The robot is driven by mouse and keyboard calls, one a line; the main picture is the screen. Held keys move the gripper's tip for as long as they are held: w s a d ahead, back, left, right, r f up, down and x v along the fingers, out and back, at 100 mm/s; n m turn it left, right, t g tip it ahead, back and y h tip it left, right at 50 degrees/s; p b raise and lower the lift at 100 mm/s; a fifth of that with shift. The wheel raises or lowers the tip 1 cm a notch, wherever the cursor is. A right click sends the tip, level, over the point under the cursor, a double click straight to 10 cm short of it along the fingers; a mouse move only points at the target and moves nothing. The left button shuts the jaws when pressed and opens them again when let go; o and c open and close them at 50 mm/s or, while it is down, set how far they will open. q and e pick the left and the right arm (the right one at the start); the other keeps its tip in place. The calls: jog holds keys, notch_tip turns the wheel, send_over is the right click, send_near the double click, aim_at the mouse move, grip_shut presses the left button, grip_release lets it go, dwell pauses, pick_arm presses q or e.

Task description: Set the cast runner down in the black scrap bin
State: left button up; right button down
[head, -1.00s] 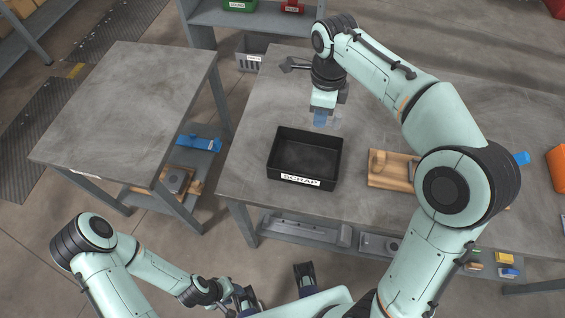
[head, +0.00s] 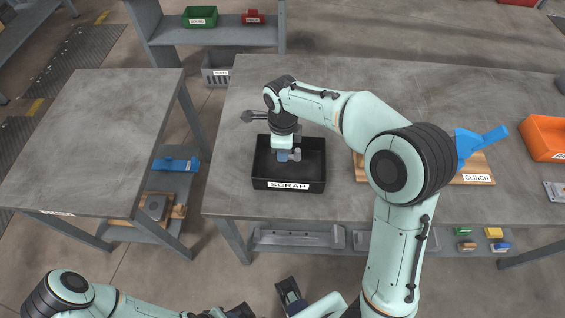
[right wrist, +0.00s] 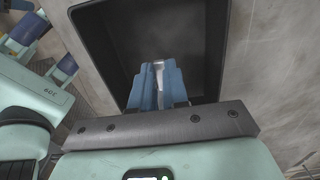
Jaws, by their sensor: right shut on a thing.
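The black scrap bin (head: 288,184), labelled SCRAP, sits on the grey worktable. My right gripper (head: 289,156) is over the bin's opening, pointing down, with blue fingers. It is shut on the cast runner (head: 297,153), a small grey piece largely hidden by the fingers. In the right wrist view the runner (right wrist: 159,70) shows as a pale strip between the blue fingers (right wrist: 158,85), with the dark bin (right wrist: 212,50) behind. I cannot tell whether the runner touches the bin floor. My left gripper (head: 238,311) is cut off at the bottom edge of the head view.
A wooden fixture (head: 472,178) labelled CLINCH, with a blue part (head: 482,145) above it, lies right of the bin, partly behind my arm. An orange bin (head: 545,138) stands farther right. The left table (head: 90,130) is bare.

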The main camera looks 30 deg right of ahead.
aim_at(282, 168)
jog(key=shift+f+b, duration=0.3)
jog(key=shift+f, duration=2.6)
jog(key=shift+f, duration=0.1)
jog(key=c, duration=1.6)
grip_release()
jog(key=shift+f, duration=0.1)
jog(key=o, duration=0.5)
jog(key=shift+r, duration=0.25)
notch_tip(282, 168, up, 12)
jog(key=shift+f+p, duration=0.1)
jog(key=shift+p, duration=0.7)
